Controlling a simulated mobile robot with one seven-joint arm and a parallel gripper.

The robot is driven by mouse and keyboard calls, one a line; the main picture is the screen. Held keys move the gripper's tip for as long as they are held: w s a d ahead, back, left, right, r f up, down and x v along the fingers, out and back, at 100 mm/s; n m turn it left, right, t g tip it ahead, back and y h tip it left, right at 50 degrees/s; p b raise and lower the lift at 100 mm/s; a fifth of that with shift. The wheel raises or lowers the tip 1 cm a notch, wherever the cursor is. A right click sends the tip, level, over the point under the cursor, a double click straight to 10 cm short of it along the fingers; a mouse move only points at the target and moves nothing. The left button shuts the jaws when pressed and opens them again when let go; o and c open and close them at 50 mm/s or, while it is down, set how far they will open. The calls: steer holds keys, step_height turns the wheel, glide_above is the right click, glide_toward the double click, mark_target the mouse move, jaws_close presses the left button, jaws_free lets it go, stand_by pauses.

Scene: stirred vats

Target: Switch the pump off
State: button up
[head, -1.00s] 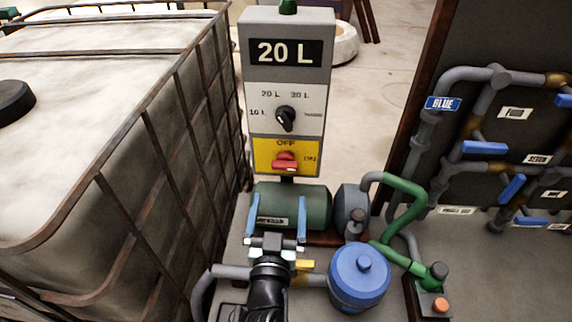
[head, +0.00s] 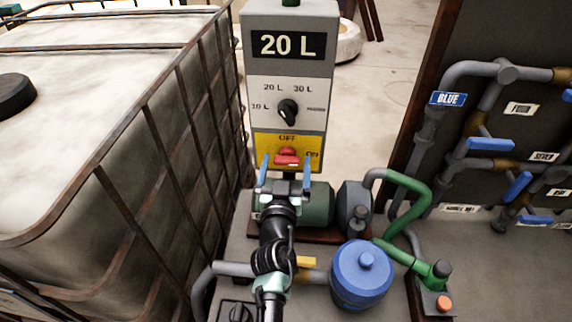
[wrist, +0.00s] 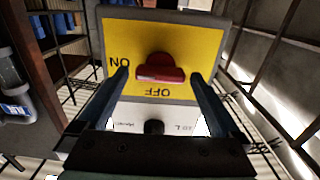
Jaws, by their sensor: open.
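The pump switch (head: 287,157) is a red handle on the yellow panel (head: 262,142) of the control box. In the head view OFF is above it and ON is to its right; its bar lies roughly crosswise. In the wrist view the handle (wrist: 160,72) appears upside down, with ON at left and OFF below. My gripper (head: 286,162) is open in front of the panel, its two blue fingers on either side of the handle. The wrist view shows my gripper (wrist: 158,76) with gaps between both fingers and the handle. The green pump (head: 318,205) sits below, partly hidden by my arm.
The box has a 20 L display (head: 288,45) and a black selector knob (head: 288,110). A caged white tank (head: 110,130) stands close at left. A blue canister (head: 361,275), green pipe (head: 405,188) and a pipe board with blue valves (head: 490,144) are at right.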

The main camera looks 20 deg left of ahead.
steer(key=c, duration=1.3)
steer(key=shift+n, duration=0.3)
steer(key=n, duration=0.3)
steer(key=shift+n+b, duration=0.3)
steer(key=shift+b, duration=0.05)
steer(key=n, duration=0.4)
steer(key=shift+a, duration=0.15)
steer(key=n, duration=0.5)
steer(key=shift+s+f, duration=0.1)
steer(key=shift+f, duration=0.05)
steer(key=n, duration=0.4)
steer(key=shift+a+n, duration=0.1)
steer(key=shift+n, duration=0.2)
steer(key=shift+f, duration=0.1)
steer(key=o, duration=1.3)
